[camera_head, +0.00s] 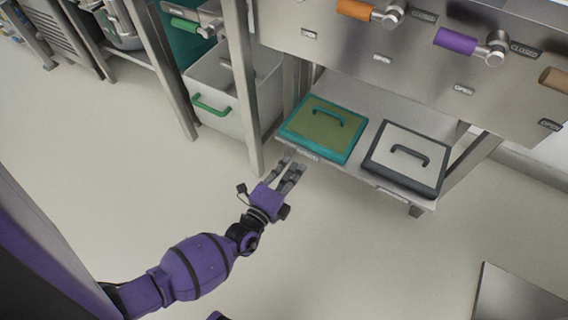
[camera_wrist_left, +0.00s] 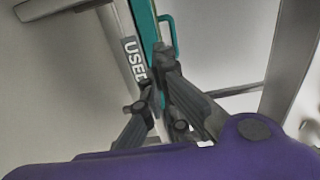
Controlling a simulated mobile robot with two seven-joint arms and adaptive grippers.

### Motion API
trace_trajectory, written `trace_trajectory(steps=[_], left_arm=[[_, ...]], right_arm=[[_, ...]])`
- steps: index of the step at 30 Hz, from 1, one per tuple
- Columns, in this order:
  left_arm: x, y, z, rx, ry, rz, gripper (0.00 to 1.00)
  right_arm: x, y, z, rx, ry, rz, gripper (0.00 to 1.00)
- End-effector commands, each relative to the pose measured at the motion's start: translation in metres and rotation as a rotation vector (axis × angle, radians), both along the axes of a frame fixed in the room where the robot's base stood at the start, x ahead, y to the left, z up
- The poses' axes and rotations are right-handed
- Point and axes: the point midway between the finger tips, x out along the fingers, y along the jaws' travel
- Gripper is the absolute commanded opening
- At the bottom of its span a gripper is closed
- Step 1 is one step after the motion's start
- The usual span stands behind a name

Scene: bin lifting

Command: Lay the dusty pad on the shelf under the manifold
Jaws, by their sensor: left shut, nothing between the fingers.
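The dusty pad (camera_head: 322,128), with an olive-brown face, teal frame and dark teal handle, lies flat on the left part of the low steel shelf (camera_head: 395,98). The shelf is under the steel manifold (camera_head: 415,50). The pad's teal edge (camera_wrist_left: 150,40) also shows in the left wrist view, beside a shelf label reading USED (camera_wrist_left: 134,60). My left gripper (camera_head: 293,168) is shut and empty, just in front of the shelf edge by the pad's front left corner; I cannot tell whether it touches. My right gripper is out of view.
A pale pad with a dark frame (camera_head: 407,158) lies to the right on the same shelf. Valves with orange (camera_head: 355,9) and purple (camera_head: 456,41) handles stick out of the manifold. A steel bin (camera_head: 225,90) and a table leg stand to the left.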

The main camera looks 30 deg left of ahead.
Motion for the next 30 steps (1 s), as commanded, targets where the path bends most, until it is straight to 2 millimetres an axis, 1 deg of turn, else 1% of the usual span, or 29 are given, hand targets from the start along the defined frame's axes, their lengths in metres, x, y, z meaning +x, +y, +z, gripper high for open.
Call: trace_trajectory(steps=[1, 3, 6, 10, 14, 20, 26, 30], left_arm=[[0.012, -0.001, -0.002, -0.003, -0.001, 0.002, 0.00], [0.026, -0.002, -0.002, -0.001, 0.000, 0.001, 0.00], [0.043, -0.004, -0.002, -0.001, 0.001, 0.000, 0.00], [0.058, -0.004, -0.002, 0.000, 0.001, -0.001, 0.00], [0.065, -0.005, -0.001, -0.001, 0.002, 0.000, 0.00], [0.067, -0.005, -0.001, 0.001, 0.003, -0.002, 0.00], [0.068, -0.005, -0.001, 0.001, 0.001, -0.002, 0.00], [0.079, -0.005, -0.002, 0.001, -0.001, -0.002, 0.00]], right_arm=[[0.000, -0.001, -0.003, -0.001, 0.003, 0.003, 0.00], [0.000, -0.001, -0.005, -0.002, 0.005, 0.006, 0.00], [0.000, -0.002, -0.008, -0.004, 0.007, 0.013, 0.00], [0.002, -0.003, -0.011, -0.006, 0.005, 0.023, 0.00], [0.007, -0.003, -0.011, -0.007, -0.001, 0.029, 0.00], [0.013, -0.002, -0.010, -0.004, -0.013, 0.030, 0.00], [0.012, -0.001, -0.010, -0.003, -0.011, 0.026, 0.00], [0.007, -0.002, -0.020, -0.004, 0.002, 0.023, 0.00]])
